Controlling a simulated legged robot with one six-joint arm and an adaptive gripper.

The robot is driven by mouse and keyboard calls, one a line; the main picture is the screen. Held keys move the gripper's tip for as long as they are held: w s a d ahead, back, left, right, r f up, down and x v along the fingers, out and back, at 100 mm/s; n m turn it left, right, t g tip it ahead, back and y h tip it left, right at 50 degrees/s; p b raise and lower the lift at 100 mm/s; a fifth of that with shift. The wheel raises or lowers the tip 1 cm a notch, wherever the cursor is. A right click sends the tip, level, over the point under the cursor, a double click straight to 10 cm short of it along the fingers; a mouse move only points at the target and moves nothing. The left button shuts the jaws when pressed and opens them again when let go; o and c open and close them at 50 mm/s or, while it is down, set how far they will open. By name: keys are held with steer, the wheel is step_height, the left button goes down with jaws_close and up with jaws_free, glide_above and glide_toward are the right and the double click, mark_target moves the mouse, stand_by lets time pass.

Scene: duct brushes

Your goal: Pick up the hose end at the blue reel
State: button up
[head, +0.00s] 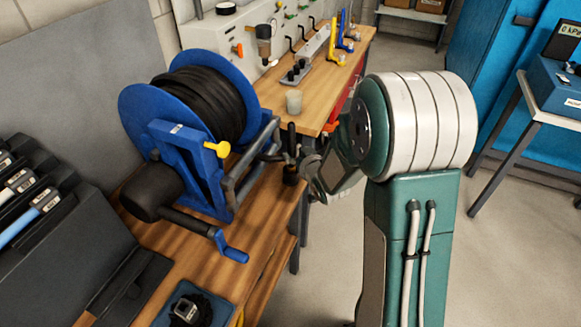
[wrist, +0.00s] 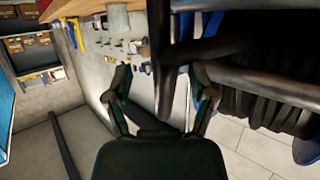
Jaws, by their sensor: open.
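The blue reel (head: 185,150) stands on the wooden bench, wound with black hose (head: 205,95). A short dark piece that looks like the hose end (head: 291,150) sticks out at the reel's right side, by its grey guide bars. My gripper (head: 306,165) is right beside it at the bench edge, partly hidden by my arm. In the wrist view my gripper (wrist: 163,85) is open, with one finger on each side. A dark hose-like length (wrist: 160,45) runs down the picture between the fingers. I cannot tell whether it touches them.
The reel's crank (head: 232,248) and yellow knob (head: 218,148) stick out towards me. A grey cup (head: 294,101) and a panel with tools stand along the bench behind. A black rack (head: 35,200) is at the left.

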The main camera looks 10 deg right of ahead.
mark_target(293, 149)
steer(key=x, duration=0.5)
jaws_close()
